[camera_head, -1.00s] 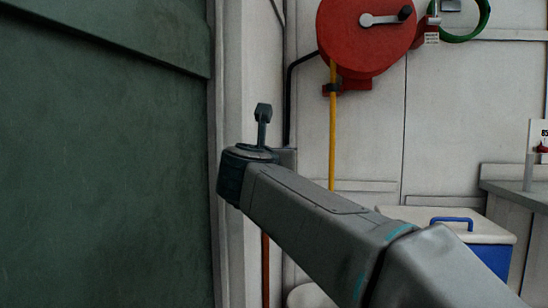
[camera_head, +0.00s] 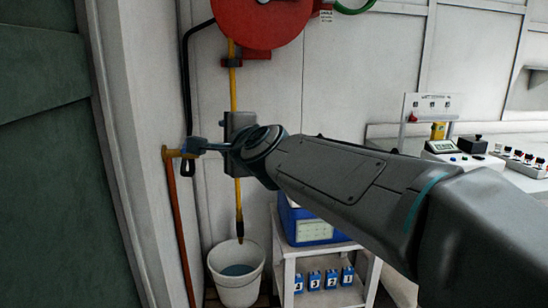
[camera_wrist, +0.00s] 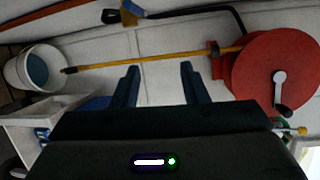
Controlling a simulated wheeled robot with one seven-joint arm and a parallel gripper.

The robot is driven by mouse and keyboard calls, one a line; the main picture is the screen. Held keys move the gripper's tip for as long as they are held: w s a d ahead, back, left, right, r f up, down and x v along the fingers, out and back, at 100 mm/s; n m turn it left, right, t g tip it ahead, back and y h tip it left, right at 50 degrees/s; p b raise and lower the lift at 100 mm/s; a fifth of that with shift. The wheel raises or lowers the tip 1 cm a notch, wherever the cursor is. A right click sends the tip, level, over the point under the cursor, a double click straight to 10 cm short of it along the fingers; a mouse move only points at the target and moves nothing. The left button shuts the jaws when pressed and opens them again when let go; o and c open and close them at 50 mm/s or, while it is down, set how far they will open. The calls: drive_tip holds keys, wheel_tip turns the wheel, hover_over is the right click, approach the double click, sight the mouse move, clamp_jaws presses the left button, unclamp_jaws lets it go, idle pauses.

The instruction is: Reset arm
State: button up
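A yellow pole (camera_wrist: 165,58) crosses beyond the fingers.
A red reel (camera_head: 262,20) is on the wall above my arm; it also shows in the wrist view (camera_wrist: 262,68). A white bucket (camera_head: 237,285) stands below. A white stand (camera_head: 330,250) carries a blue box (camera_head: 308,226). A green panel (camera_head: 50,190) is at left. Instruments (camera_head: 455,148) are on the right.

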drive_tip(key=s+d+f+n+g+h+p, duration=0.2)
drive_tip(key=s+d+f+n+g+p, duration=0.1)
drive_tip(key=s+d+p, duration=0.3)
drive_tip(key=s+d+f+n+g+h+p, duration=0.3)
drive_tip(key=s+d+n+p, duration=0.3)
drive_tip(key=s+d, duration=0.4)
drive_tip(key=s+d+f+n+g+h+p, duration=0.2)
drive_tip(key=s+d+f+n+g+p, duration=0.2)
drive_tip(key=s+d, duration=0.4)
drive_tip(key=shift+d+f+g+h+p, duration=0.25)
drive_tip(key=shift+g+p, duration=0.55)
drive_tip(key=shift+p, duration=0.4)
